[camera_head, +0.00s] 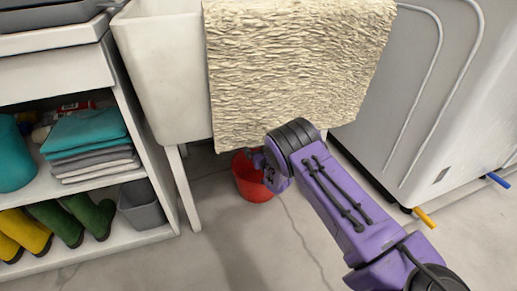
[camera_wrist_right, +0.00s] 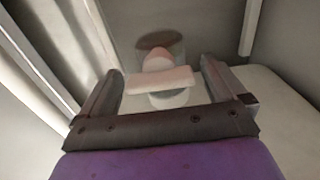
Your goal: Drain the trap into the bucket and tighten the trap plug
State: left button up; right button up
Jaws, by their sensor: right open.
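A red bucket (camera_head: 252,180) stands on the floor under the sink, partly hidden by my right arm. My right arm reaches in under the cloth-draped sink; its gripper is mostly hidden in the head view. In the right wrist view my right gripper (camera_wrist_right: 158,70) is open, its two dark fingers apart. A pale pinkish bar with a rounded part above it, probably the trap plug (camera_wrist_right: 160,80), shows between the fingers. I cannot tell whether they touch it. A white round part lies just below the bar. The trap's pipe is not clearly visible. My left gripper is not in view.
The white sink (camera_head: 165,75) has a cream textured cloth (camera_head: 295,65) hanging over its front. A shelf unit (camera_head: 95,250) with towels and boots stands at left. A white appliance (camera_head: 445,110) stands at right. The floor in front is clear.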

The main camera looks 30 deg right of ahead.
jog(key=c, duration=1.1)
jog(key=shift+o, duration=0.2)
